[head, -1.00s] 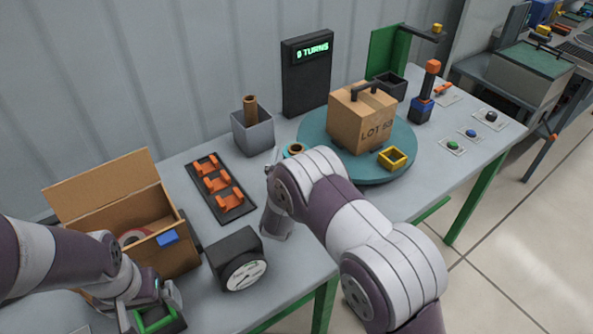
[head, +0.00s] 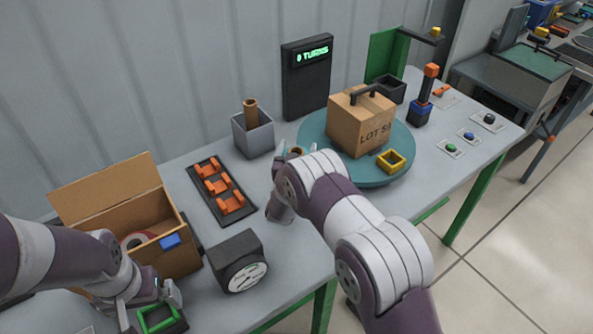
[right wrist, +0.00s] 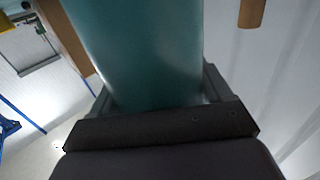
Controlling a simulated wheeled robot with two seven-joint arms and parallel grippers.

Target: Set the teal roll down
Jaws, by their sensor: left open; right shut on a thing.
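The teal roll (right wrist: 140,50) fills the middle of the right wrist view, between my right gripper's fingers. In the head view only its end with a brown core (head: 296,151) shows, at the left edge of the teal turntable (head: 390,170). My right gripper (head: 297,149) is shut on the roll, mostly hidden behind my right arm. The roll's lower end is hidden, so I cannot tell whether it touches anything. My left gripper (head: 152,297) is open at the lower left, in front of the cardboard box, above a green square frame (head: 158,318).
A carton marked LOT (head: 361,125) and a yellow square frame (head: 391,160) sit on the turntable. A grey bin (head: 253,137), a black rack with orange clips (head: 222,192) and a dial box (head: 237,262) stand left. An open cardboard box (head: 170,245) is further left.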

